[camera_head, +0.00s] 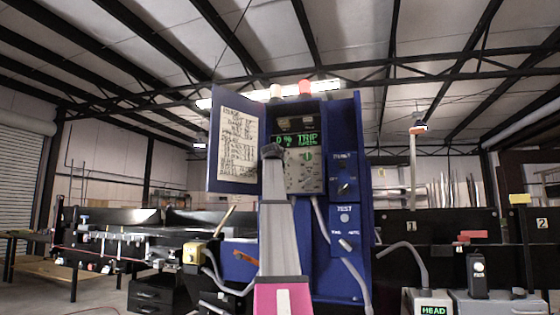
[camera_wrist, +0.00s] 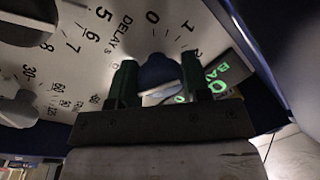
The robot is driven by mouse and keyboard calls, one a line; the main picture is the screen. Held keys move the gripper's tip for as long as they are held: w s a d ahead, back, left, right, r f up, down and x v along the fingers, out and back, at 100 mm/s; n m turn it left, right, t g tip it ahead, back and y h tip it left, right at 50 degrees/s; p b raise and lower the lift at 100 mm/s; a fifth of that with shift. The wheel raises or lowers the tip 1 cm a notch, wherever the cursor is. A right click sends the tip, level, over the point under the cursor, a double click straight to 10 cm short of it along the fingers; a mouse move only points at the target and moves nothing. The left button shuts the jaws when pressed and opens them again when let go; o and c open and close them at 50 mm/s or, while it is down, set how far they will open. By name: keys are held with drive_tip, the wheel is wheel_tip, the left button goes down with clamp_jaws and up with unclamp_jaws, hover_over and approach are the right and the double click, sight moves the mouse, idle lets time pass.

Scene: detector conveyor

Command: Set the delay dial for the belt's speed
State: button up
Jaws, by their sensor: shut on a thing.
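The delay dial's knob (camera_wrist: 158,72) is dark blue with a pale front edge. It sits between the two fingers of my gripper (camera_wrist: 157,80), which is shut on it. The printed scale around it reads "DELAY s" with numerals, and 0 lies just above the knob; the exact pointer setting is hard to tell. In the head view my gripper (camera_head: 272,152) reaches the grey control panel (camera_head: 305,172) inside the blue cabinet (camera_head: 340,120) and hides the dial. A green display (camera_head: 307,140) there reads "TRIP", with smaller text unclear.
Another dark knob (camera_wrist: 18,108) is left of the held one. The cabinet door (camera_head: 213,150) stands open at left with a written sheet (camera_head: 239,148). A conveyor (camera_head: 130,245) stands at left.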

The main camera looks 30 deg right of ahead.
drive_tip(key=shift+f, duration=0.1)
drive_tip(key=o, duration=0.9)
drive_tip(key=v, duration=1.1)
drive_tip(key=shift+w, duration=0.1)
